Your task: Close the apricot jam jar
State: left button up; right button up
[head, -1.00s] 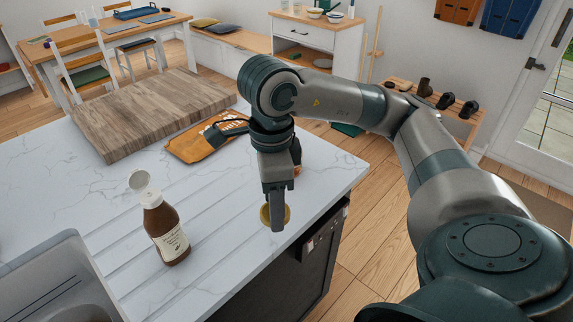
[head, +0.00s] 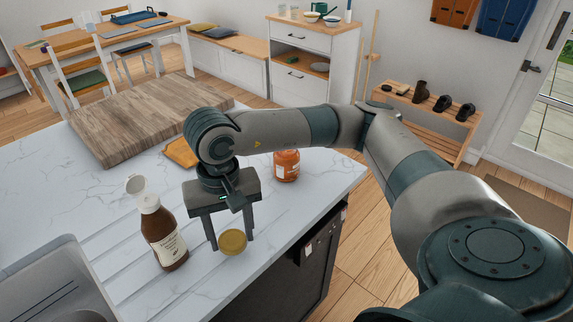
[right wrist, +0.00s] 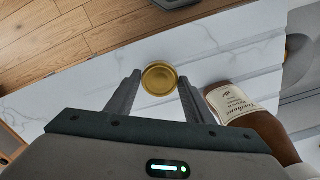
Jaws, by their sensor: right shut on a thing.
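The apricot jam jar (head: 286,166) is a small orange jar with a pale label. It stands upright on the white counter, beyond and to the right of my right gripper, and no gold lid shows on it. A round gold lid (head: 233,242) is between the fingertips of my right gripper (head: 231,244), near the counter's front edge. In the right wrist view the lid (right wrist: 160,78) lies flat-side to the camera between both fingertips. My right gripper is shut on it. I cannot tell whether the lid touches the counter. My left gripper is not in view.
A brown bottle (head: 163,235) with its white flip cap raised stands close to the left of my right gripper. A wooden board (head: 140,118) lies behind it, and an orange-tan item (head: 180,153) is partly hidden by my arm. A sink (head: 55,285) is at lower left.

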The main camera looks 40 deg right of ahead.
aim_at(285, 164)
jog(key=k+l, duration=0.15)
jog(key=l, duration=0.25)
jog(key=k+l, duration=0.1)
jog(key=l, duration=0.25)
jog(key=k+l, duration=0.15)
jog(key=l, duration=0.25)
jog(key=k+l+u, duration=0.1)
jog(key=l, duration=0.25)
jog(key=k+l, duration=0.2)
jog(key=l, duration=0.2)
jog(key=k+l, duration=0.15)
jog(key=l, duration=0.2)
jog(key=k+l, duration=0.15)
jog(key=l, duration=0.25)
